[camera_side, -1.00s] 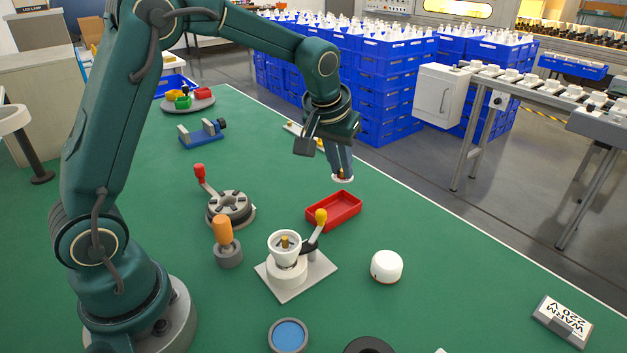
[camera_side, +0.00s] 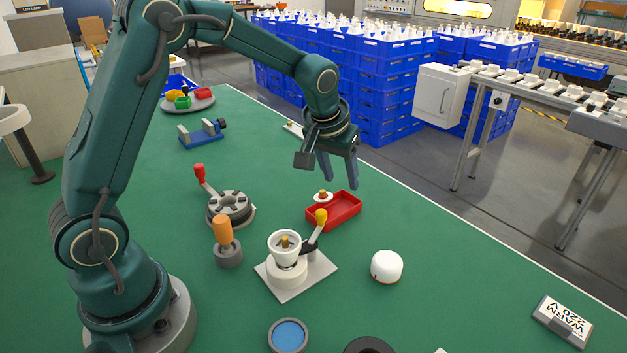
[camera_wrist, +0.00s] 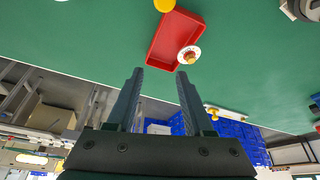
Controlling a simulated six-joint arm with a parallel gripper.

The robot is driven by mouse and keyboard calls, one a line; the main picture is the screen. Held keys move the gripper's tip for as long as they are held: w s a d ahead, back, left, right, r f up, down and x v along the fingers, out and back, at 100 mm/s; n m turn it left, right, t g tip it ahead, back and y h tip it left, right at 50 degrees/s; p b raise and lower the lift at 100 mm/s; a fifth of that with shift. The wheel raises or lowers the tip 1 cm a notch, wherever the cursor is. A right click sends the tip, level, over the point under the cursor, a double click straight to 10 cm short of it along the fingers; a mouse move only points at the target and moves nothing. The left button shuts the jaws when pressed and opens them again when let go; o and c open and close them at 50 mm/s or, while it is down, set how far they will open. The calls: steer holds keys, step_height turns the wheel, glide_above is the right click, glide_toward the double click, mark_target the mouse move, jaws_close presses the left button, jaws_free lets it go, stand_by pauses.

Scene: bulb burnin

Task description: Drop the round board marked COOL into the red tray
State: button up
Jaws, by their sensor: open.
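The round board (camera_side: 323,196) is a small white disc with an orange-yellow part on top. It lies in the red tray (camera_side: 345,213), at the tray's far left end. In the wrist view the board (camera_wrist: 189,55) shows at one end of the tray (camera_wrist: 168,42), seeming to overlap its edge. Its marking is too small to read. My gripper (camera_side: 339,186) is open and empty, just above and beyond the tray. In the wrist view its two fingers (camera_wrist: 158,72) are spread apart, with the board past their tips.
A white fixture (camera_side: 288,262) with a yellow-knobbed lever stands just in front of the tray. A round fixture (camera_side: 229,207) with a red-knobbed lever is to the left. A white dome (camera_side: 386,266) and a WARM 220 V block (camera_side: 563,320) are at right. Green table is clear between.

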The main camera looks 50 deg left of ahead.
steer(key=s+d+r+m+t, duration=0.1)
steer(key=s+d+r+t, duration=0.15)
steer(key=s+r, duration=0.95)
steer(key=s+d+f+m, duration=0.1)
steer(key=s+f, duration=0.1)
steer(key=s, duration=0.3)
steer(key=s+d+f+m+g+h, duration=0.1)
steer(key=s+d+f+m, duration=0.1)
steer(key=s, duration=0.3)
steer(key=shift+f+h, duration=0.3)
steer(key=shift+f, duration=0.2)
steer(key=shift+a, duration=0.1)
stand_by(0.8)
steer(key=o, duration=0.5)
